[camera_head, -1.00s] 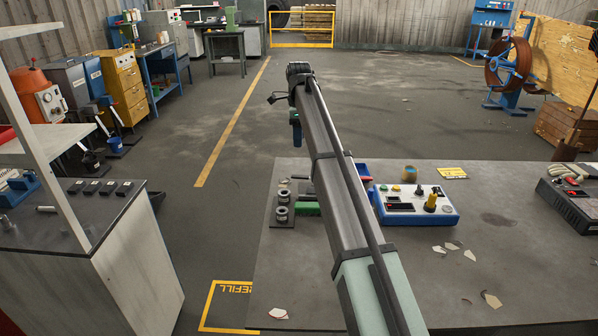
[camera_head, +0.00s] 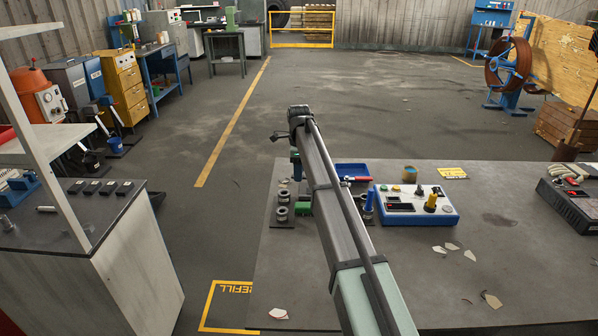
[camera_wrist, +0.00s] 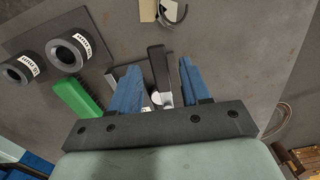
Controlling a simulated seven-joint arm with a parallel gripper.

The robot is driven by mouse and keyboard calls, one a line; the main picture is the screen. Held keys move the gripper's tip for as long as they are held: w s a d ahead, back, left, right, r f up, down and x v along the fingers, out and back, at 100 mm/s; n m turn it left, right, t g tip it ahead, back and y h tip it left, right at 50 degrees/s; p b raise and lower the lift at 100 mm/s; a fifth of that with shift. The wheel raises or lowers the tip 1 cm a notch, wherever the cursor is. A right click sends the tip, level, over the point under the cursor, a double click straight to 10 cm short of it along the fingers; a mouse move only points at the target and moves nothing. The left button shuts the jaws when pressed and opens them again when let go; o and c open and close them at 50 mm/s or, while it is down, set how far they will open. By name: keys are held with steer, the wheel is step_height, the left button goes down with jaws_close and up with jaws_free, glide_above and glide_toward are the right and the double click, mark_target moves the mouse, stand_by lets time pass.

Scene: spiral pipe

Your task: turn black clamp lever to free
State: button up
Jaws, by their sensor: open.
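The black clamp lever (camera_wrist: 157,66) shows in the wrist view as a dark bar with a light metal pivot (camera_wrist: 161,99) near its lower end. My gripper (camera_wrist: 160,70) is open, with one blue finger to each side of the lever. I cannot tell whether either finger touches it. In the head view a blue finger of my gripper shows above the left part of the table, and the lever is hidden by my arm.
A blue tray (camera_head: 350,169) and a control box (camera_head: 413,205) stand right of my arm. The table's front middle is mostly clear.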

steer(key=shift+f, duration=0.1)
jaws_close()
stand_by(0.5)
